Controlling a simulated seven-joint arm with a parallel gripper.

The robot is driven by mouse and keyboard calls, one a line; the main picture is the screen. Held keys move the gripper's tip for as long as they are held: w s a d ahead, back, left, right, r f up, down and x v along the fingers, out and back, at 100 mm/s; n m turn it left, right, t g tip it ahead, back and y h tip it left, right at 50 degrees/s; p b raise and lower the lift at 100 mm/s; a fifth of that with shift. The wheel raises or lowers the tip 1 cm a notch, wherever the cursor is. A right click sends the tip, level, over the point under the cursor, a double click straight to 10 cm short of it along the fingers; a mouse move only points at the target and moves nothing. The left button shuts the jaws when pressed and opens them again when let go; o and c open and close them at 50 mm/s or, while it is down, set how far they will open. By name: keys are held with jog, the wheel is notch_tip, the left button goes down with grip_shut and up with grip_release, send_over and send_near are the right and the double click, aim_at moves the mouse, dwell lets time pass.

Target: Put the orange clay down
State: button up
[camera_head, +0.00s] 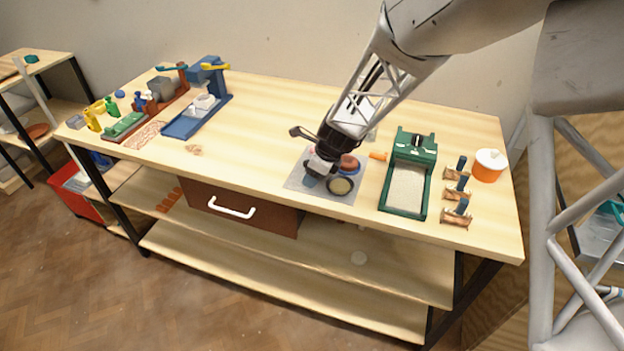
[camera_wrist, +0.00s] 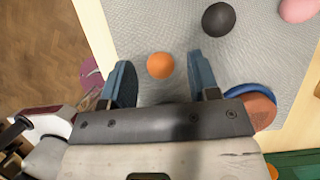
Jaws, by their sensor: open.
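The orange clay (camera_wrist: 160,66) is a small ball on the grey mat (camera_wrist: 160,25) in the wrist view. My gripper (camera_wrist: 162,76) is open, one blue finger on each side of the ball, with a gap on both sides. In the head view my gripper (camera_head: 322,168) is low over the mat (camera_head: 299,182), and I cannot make out the orange clay there, likely hidden by the gripper. A black ball (camera_wrist: 218,19) and a pink ball (camera_wrist: 297,10) also lie on the mat.
A blue-rimmed dish with reddish-brown content (camera_wrist: 258,107) is close beside one finger. A green tray (camera_head: 406,190) and several small stands (camera_head: 456,196) are right of the mat, with an orange-and-white pot (camera_head: 488,165). The bench left of the mat is mostly clear.

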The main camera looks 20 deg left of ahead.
jog(key=shift+a+f, duration=0.15)
jog(key=shift+f, duration=0.1)
jog(key=shift+c, duration=0.4)
grip_shut()
jog(key=shift+r, duration=0.15)
jog(key=shift+r, duration=0.85)
jog(key=shift+s+r, duration=0.15)
jog(key=shift+r, duration=0.7)
jog(key=s+d+r, duration=0.1)
jog(key=s+d, duration=0.8)
jog(key=s, duration=0.4)
jog(key=shift+r, duration=0.2)
